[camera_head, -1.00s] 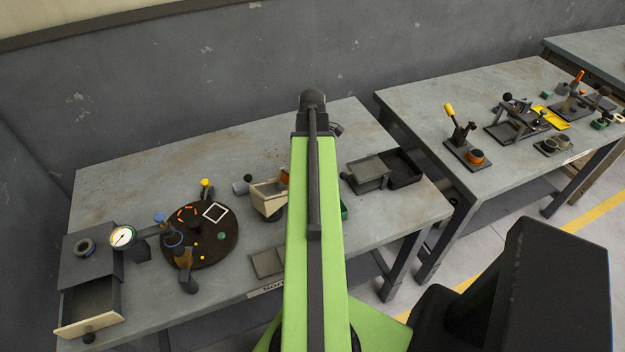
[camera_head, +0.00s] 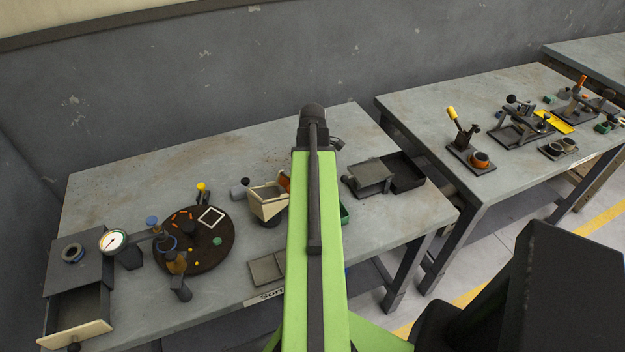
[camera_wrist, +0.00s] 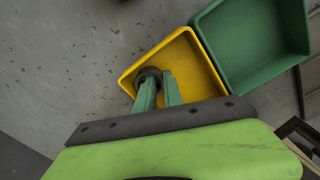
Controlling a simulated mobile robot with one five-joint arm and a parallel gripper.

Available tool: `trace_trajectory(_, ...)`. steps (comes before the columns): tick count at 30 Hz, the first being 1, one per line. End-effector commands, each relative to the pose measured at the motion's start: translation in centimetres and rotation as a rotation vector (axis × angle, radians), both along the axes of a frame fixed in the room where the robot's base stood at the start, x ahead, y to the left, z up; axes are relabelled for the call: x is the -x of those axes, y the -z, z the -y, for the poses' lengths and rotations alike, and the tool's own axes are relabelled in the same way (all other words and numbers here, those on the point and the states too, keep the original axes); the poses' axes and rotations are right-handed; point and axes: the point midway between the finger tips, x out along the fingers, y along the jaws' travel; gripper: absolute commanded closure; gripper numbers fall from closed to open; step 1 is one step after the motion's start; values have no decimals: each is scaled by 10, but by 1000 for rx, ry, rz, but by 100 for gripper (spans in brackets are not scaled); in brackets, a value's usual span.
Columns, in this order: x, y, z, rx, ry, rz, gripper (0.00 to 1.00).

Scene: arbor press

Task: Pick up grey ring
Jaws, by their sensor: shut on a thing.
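In the wrist view my gripper (camera_wrist: 160,84) has two green fingers over a yellow tray. A dark grey ring (camera_wrist: 150,73) is at the fingertips, mostly seen at the left finger, and the jaws are shut on it. The fingers hide part of the ring, and I cannot tell how far it is above the tray floor. In the head view my arm hides the gripper and the held ring.
The yellow tray (camera_wrist: 184,50) adjoins a green tray (camera_wrist: 252,40). In the head view, the left table holds a dark round plate (camera_head: 213,255), a dial gauge (camera_head: 113,241) and an open drawer (camera_head: 75,339). Another table (camera_head: 425,115) with several fixtures stands right.

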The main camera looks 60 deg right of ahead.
Motion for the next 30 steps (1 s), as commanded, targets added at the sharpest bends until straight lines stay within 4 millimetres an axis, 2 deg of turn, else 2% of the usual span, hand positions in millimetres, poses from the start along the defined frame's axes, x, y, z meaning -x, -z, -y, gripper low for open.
trace_trajectory(6,0,-1,0,0,0,0,100)
trace_trajectory(10,0,-8,0,0,-1,0,100)
trace_trajectory(14,0,-26,0,0,-1,0,100)
trace_trajectory(18,-1,-52,0,0,-1,0,100)
trace_trajectory(24,47,-76,4,0,3,0,100)
trace_trajectory(30,85,-97,10,0,2,0,100)
